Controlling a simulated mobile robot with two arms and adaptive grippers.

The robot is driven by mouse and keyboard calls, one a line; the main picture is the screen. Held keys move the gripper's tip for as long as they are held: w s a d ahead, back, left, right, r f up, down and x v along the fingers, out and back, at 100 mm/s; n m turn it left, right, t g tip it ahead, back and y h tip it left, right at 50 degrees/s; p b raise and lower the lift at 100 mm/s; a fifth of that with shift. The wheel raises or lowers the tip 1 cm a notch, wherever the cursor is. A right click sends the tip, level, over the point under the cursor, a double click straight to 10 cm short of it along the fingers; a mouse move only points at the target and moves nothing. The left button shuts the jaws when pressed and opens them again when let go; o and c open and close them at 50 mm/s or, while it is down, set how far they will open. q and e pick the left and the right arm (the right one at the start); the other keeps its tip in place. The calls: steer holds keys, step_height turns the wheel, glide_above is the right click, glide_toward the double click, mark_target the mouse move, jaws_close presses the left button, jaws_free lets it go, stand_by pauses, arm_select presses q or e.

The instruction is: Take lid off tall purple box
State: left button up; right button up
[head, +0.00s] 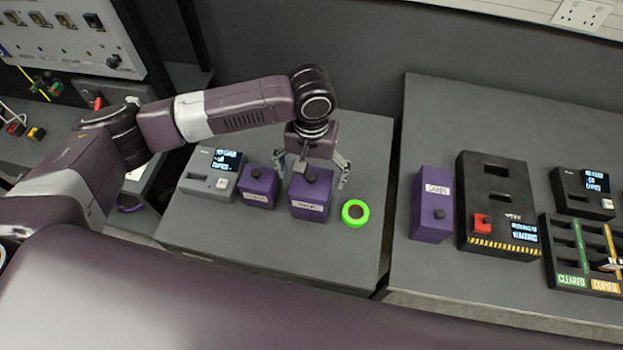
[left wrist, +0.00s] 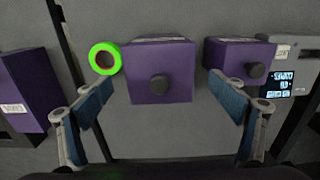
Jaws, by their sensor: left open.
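Three purple boxes with black knobs on top show in the head view. The middle box (head: 310,203) stands on the left grey table; it also shows centred in the left wrist view (left wrist: 178,62). Its knob (left wrist: 159,84) lies between my fingers in that view. My left gripper (head: 312,174) is open and empty, pointing down over this box with a finger to each side. A second box (head: 258,200) stands just left of it. A third, long-looking box (head: 432,202) stands on the right table. I cannot tell surely which is tallest. My right gripper is not in view.
A green tape ring (head: 355,213) lies close to the middle box's right side. A grey device with a screen (head: 211,172) stands at the left. A gap separates the left table from the right table (head: 470,118), which holds a black panel (head: 497,190) and a sorting tray (head: 564,257).

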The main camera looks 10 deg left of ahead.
arm_select(q)
steer(key=c, duration=1)
steer(key=shift+s+f, duration=0.1)
steer(key=shift+s, duration=0.05)
jaws_close()
